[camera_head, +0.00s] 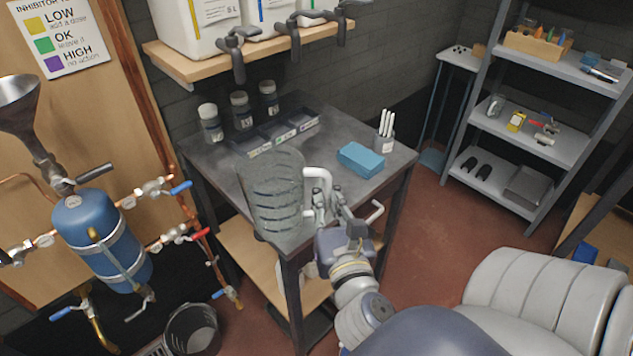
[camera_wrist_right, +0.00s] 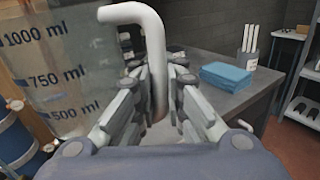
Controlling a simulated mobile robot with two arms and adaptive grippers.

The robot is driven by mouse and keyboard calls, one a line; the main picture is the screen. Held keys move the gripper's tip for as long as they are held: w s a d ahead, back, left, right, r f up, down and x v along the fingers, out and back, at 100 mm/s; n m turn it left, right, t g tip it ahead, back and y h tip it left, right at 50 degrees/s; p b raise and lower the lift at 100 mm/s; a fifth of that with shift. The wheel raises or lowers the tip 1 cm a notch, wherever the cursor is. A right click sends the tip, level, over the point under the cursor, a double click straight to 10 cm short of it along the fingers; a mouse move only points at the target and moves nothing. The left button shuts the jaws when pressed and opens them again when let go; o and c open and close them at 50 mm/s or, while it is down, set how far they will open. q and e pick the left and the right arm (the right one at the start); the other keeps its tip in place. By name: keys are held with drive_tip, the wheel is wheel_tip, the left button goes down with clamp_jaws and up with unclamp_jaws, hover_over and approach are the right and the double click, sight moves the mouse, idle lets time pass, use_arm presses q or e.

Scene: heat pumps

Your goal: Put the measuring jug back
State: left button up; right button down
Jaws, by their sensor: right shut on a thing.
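The measuring jug (camera_head: 270,195) is clear, with a white handle and dark graduation bands. In the head view it is upright at the front left corner of the dark workbench (camera_head: 350,198); I cannot tell whether its base touches the top. My right gripper (camera_head: 322,200) is shut on its white handle. In the right wrist view the white handle (camera_wrist_right: 152,60) stands between the fingers (camera_wrist_right: 158,105), and the jug wall (camera_wrist_right: 50,65) shows marks of 500, 750 and 1000 ml. My left gripper is not in view.
A blue cloth stack (camera_head: 360,160) and a pen cup (camera_head: 384,138) stand on the bench's right side. A divided dark tray (camera_head: 283,134) and several jars (camera_head: 241,110) are at the back. A wall shelf (camera_head: 185,68) holds containers with taps above. A bucket (camera_head: 192,328) stands on the floor.

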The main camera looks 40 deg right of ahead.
drive_tip(key=shift+w+d+f, duration=0.75)
drive_tip(key=shift+w+d, duration=0.2)
drive_tip(key=shift+w, duration=0.45)
drive_tip(key=shift+w+d+f, duration=0.7)
drive_tip(key=shift+w+d, duration=0.2)
drive_tip(key=shift+w, duration=0.55)
drive_tip(key=shift+w+d+f, duration=0.75)
drive_tip(key=shift+w+d, duration=0.2)
drive_tip(key=shift+w, duration=0.45)
drive_tip(key=shift+f, duration=0.15)
drive_tip(key=c, duration=1.7)
unclamp_jaws()
drive_tip(key=shift+o, duration=0.2)
